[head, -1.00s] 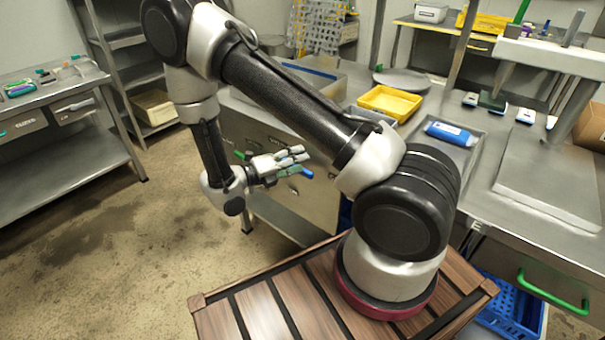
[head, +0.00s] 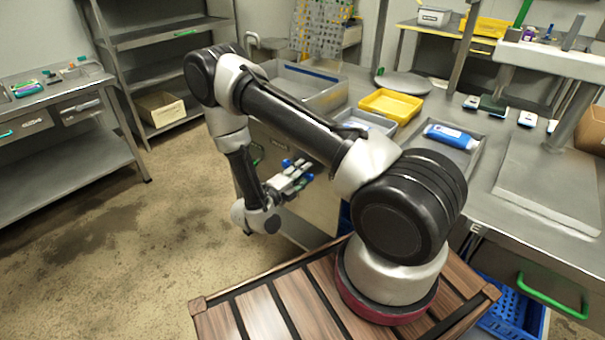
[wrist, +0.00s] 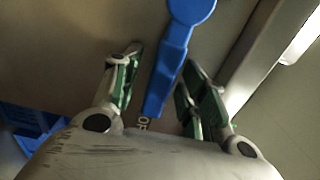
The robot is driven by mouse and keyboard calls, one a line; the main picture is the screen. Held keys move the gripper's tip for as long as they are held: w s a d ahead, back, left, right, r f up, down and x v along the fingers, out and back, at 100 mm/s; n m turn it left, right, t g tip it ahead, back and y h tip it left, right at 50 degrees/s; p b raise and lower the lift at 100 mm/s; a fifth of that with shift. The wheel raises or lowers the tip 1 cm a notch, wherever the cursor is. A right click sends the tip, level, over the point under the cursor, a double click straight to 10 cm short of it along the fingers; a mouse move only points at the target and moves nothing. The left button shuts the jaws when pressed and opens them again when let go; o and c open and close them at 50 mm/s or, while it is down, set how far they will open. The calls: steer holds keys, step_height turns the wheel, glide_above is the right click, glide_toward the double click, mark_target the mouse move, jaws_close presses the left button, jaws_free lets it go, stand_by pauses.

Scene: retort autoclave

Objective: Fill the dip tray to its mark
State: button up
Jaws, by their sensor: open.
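A steel basin (head: 331,94) with a blue line along its inner back wall is set in the counter behind my arm in the head view. It may be the dip tray; I cannot make out a liquid level. My gripper (head: 300,172) is open in front of the steel cabinet below the counter. In the wrist view, a blue lever (wrist: 175,55) with a round end reaches down between the open fingers (wrist: 160,85). I see a gap on its left; it is close to the right finger, and contact is unclear. Pale letters beside it are partly hidden.
A yellow tray (head: 391,105) and a grey tray (head: 470,161) holding a blue bottle (head: 450,136) are on the counter. A side bench (head: 60,150) and shelving (head: 150,75) are at left. The floor (head: 150,235) between is clear.

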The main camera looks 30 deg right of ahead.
steer(key=shift+d, duration=0.1)
steer(key=shift+c, duration=0.2)
jaws_close()
steer(key=shift+f, duration=0.2)
steer(key=shift+w+a+f+m, duration=0.15)
steer(key=shift+w+f+m, duration=0.15)
steer(key=shift+f+m, duration=0.85)
steer(key=shift+w+a+f+m, duration=0.1)
steer(key=shift+w+f+m, duration=0.3)
steer(key=shift+m, duration=1.4)
steer(key=shift+w+a+f+m, duration=0.2)
steer(key=shift+f+m, duration=0.65)
steer(key=shift+m, duration=0.6)
steer(key=shift+o, duration=0.2)
jaws_free()
steer(key=shift+w, duration=0.1)
